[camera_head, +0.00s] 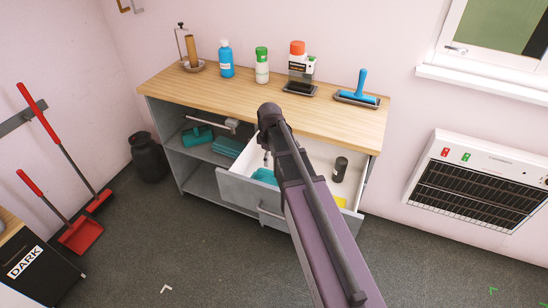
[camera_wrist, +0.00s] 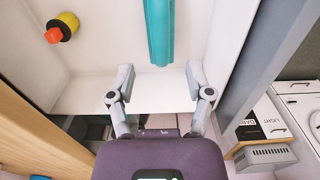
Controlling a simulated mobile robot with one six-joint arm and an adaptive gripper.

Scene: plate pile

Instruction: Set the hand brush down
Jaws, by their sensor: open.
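A long teal piece (camera_wrist: 159,30), likely the hand brush, lies in the white drawer in the wrist view. Its near end is ahead of and between my fingertips, with no clear contact. Its far end is cut off by the frame, so I see no bristles. My gripper (camera_wrist: 158,76) is open and empty, its two grey fingers spread apart over the drawer. In the head view my arm hides most of the gripper. A teal patch (camera_head: 265,177) shows there in the open drawer (camera_head: 318,155), beside my arm.
The drawer also holds a dark cylinder (camera_head: 340,169) and a yellow item (camera_head: 340,202). Bottles and a blue-handled tool (camera_head: 361,86) stand on the wooden worktop (camera_head: 220,88). Its front left is bare. A teal item (camera_head: 197,135) and folded cloths (camera_head: 228,146) sit on the shelf.

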